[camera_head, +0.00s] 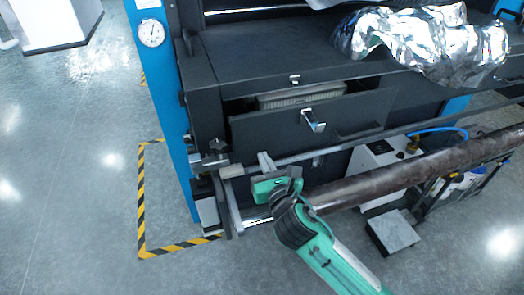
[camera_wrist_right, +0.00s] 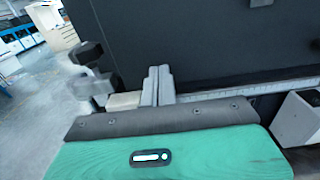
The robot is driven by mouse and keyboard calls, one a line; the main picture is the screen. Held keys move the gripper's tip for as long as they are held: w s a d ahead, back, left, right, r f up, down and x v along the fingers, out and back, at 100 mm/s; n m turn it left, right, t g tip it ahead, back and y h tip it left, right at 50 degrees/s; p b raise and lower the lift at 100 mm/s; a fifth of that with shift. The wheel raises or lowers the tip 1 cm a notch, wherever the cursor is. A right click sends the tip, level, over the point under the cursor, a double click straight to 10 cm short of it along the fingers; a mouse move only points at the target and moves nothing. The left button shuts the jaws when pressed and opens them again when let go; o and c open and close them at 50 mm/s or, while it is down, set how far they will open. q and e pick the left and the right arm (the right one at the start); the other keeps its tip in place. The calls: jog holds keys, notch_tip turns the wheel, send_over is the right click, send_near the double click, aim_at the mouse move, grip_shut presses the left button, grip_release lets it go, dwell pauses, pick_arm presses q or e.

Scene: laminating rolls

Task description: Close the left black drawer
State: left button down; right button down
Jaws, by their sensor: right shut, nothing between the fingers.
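The left black drawer (camera_head: 262,130) is in the machine's front below the dark tabletop in the head view. It stands partly pulled out, with a gap along its top edge and a pale ribbed thing (camera_head: 300,95) inside. A silver handle (camera_head: 312,121) sticks out of its front. My right gripper (camera_head: 265,161) is just below the drawer front's lower left part, its fingers shut and empty. In the right wrist view the shut fingers (camera_wrist_right: 158,84) point at a dark panel; I cannot tell whether they touch it. My left gripper is not in view.
A long dark roller (camera_head: 420,168) and a metal rail (camera_head: 390,134) run across the front near my right arm. Crumpled silver foil (camera_head: 425,40) lies on the tabletop. A blue post (camera_head: 165,100) with a gauge (camera_head: 151,33) stands left. Floor at the left is clear.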

aim_at(258, 147)
jog(key=shift+x, duration=1.3)
jog(key=shift+w+a+p, duration=0.1)
jog(key=shift+w+p, duration=0.2)
jog(key=shift+w, duration=0.05)
jog(key=x, duration=0.7)
jog(key=shift+w+a+p, duration=0.1)
jog(key=shift+w+p, duration=0.1)
jog(key=shift+p, duration=0.15)
jog(key=shift+w, duration=0.15)
jog(key=shift+r, duration=0.25)
